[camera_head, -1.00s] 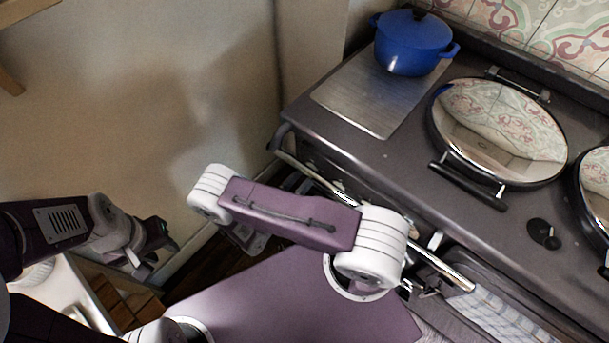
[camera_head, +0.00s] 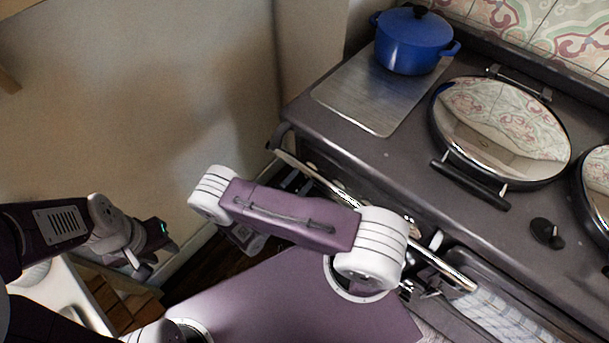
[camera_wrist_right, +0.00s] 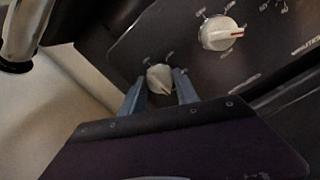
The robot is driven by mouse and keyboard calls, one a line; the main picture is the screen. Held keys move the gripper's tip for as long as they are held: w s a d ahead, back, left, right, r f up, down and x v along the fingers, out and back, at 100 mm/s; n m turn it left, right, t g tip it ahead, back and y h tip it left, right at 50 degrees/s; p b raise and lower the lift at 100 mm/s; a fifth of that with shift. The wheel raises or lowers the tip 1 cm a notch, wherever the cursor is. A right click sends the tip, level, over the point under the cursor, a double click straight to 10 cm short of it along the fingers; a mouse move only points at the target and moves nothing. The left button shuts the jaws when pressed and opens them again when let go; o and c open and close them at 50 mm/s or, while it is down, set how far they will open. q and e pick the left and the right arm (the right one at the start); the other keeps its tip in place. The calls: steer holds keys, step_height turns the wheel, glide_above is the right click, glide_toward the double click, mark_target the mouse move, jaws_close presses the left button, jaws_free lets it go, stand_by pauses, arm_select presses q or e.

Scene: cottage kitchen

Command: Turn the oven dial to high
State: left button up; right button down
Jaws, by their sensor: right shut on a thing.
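In the right wrist view a small off-white dial (camera_wrist_right: 160,78) sits on the dark oven panel (camera_wrist_right: 130,50). My right gripper (camera_wrist_right: 159,88) is shut on this dial, one finger at each side. Its pointed end faces down in the picture; the markings around it are too blurred to read. A larger white dial with a red mark (camera_wrist_right: 220,33) is up and to the right, apart from the gripper. In the head view my right arm hides that gripper and the dials. My left gripper (camera_head: 152,247) is at the lower left, away from the oven; its opening is unclear.
The range top (camera_head: 400,165) carries a blue pot (camera_head: 412,42), a steel plate (camera_head: 365,95) and round mirrored lids (camera_head: 505,130). A chrome rail (camera_head: 440,268) with a checked towel (camera_head: 500,312) runs along its front. A pale wall (camera_head: 150,110) stands at the left.

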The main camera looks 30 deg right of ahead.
steer(key=shift+m, duration=0.6)
steer(key=c, duration=0.9)
jaws_free()
steer(key=b+v, duration=0.1)
steer(key=v, duration=0.8)
steer(key=shift+f, duration=0.1)
